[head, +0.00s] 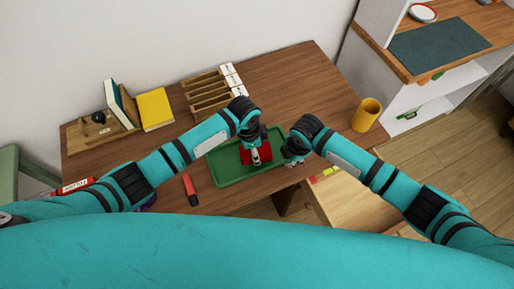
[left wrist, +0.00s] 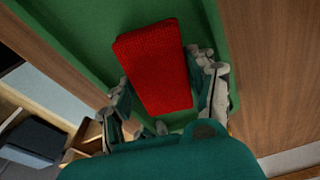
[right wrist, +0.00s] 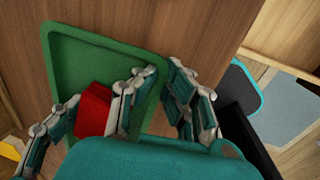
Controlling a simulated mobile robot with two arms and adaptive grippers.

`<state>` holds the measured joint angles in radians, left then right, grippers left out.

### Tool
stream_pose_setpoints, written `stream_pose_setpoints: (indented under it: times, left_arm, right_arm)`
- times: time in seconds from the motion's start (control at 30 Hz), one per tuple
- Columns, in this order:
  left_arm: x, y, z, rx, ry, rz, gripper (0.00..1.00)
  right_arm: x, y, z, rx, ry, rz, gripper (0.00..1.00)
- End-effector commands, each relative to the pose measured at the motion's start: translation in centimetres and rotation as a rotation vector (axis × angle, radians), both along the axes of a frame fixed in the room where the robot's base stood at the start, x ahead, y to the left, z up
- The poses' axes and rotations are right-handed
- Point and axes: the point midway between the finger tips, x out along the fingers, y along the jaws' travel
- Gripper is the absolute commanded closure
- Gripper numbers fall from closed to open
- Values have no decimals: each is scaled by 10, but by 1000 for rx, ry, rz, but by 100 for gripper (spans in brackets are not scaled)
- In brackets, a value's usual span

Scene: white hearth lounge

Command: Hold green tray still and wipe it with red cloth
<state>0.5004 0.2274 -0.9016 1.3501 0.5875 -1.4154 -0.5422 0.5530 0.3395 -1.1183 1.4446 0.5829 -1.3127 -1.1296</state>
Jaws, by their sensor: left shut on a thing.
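The green tray (head: 233,172) lies flat on the wooden desk. The folded red cloth (left wrist: 153,68) is between the fingers of my left gripper (left wrist: 165,85), which is shut on it over the tray. In the head view, the red cloth (head: 265,152) is partly covered by the left gripper. My right gripper (right wrist: 164,68) is at the tray's right edge, its fingertips close together on either side of the rim. I cannot tell whether they press on it. In the right wrist view, the tray (right wrist: 90,60) and part of the cloth (right wrist: 93,105) show.
A red and black tool (head: 190,188) lies left of the tray. A wooden rack (head: 208,92), a yellow book (head: 155,108) and a wooden stand (head: 85,136) are at the back. A yellow mug (head: 367,114) stands at the right. Clear desk (head: 290,75) lies behind the tray.

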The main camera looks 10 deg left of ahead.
Motion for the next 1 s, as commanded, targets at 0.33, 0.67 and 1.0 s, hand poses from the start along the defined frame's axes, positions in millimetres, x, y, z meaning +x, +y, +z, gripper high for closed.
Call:
stream_pose_setpoints:
  times: [0.33, 0.67, 1.0]
  left_arm:
    - [-14, 24, -1, 5, 4, 2, 68]
    - [-18, 33, 0, 5, 3, 2, 68]
    - [-31, 54, -2, 5, 4, 2, 68]
  right_arm:
    - [1, 0, 1, 1, -3, -2, 100]
    - [1, 0, 1, 0, -2, -2, 100]
    - [1, 0, 0, 0, -1, -2, 100]
